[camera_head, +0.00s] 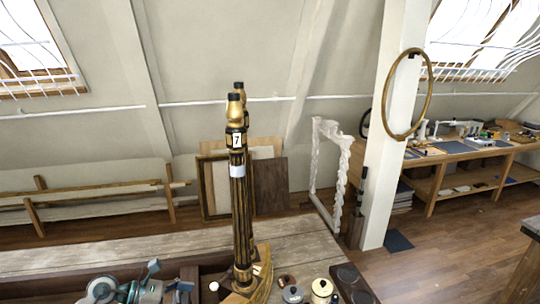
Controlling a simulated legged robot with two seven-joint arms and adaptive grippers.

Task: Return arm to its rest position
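No gripper can be made out for certain in the head view, and neither arm shows clearly. A dark, gilt-topped column (239,195) stands upright near the middle, with a white label reading 7 near its top. A second gilt top shows close behind it. The column's foot rests on a curved gilt piece (262,275) at the bottom of the view. A teal and grey mechanical thing (125,290) is cut off by the bottom edge, and I cannot tell what it is.
A worn wooden bench top (180,245) spans the lower left. A cream pot (321,291) and small containers stand right of the column. Beyond are a white post (393,130) with a hanging oval frame (425,95), leaning panels (270,185) and a workbench (470,155). Floor is open at right.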

